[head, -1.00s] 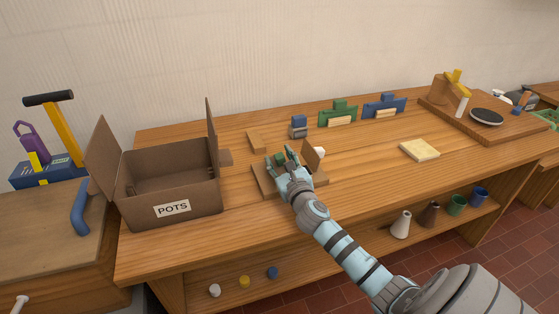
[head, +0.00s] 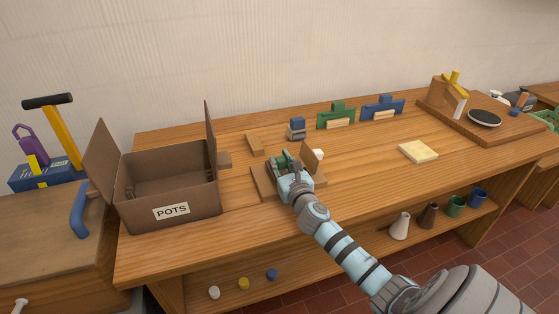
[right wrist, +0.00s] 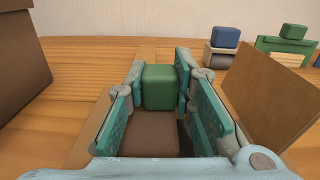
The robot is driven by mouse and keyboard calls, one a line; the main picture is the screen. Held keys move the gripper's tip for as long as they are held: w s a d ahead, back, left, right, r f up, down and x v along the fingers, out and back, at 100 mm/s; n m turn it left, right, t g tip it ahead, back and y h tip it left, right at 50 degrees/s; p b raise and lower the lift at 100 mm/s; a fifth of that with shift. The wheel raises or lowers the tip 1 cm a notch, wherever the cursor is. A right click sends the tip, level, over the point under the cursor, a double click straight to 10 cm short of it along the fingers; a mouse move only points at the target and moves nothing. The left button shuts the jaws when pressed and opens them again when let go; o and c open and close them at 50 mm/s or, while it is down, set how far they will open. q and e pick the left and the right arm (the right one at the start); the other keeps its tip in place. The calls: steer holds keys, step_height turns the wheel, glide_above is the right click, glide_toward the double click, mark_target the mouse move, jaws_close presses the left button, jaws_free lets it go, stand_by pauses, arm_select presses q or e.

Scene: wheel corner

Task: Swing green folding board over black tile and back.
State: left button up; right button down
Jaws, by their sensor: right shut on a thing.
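My right gripper (head: 286,162) is over a low wooden base on the bench. In the right wrist view its teal fingers (right wrist: 160,95) are closed on a small green block (right wrist: 159,87). A brown piece (right wrist: 148,132) lies between the fingers, nearer the wrist. A plain brown panel (right wrist: 268,98) leans just right of the fingers; it also shows in the head view (head: 310,156). I cannot make out a green folding board or a black tile for certain. A dark round disc (head: 484,117) lies on a raised wooden board at far right. My left gripper is out of view.
An open cardboard box marked POTS (head: 170,190) stands left of the gripper. Green (head: 336,116) and blue (head: 383,107) stands are at the back, with a small blue-topped block (head: 297,129). A pale square tile (head: 418,151) lies to the right, with clear bench around it.

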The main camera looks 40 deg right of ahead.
steer(key=c, duration=1.4)
jaws_free()
steer(key=shift+o, duration=0.2)
steer(key=v, duration=1.2)
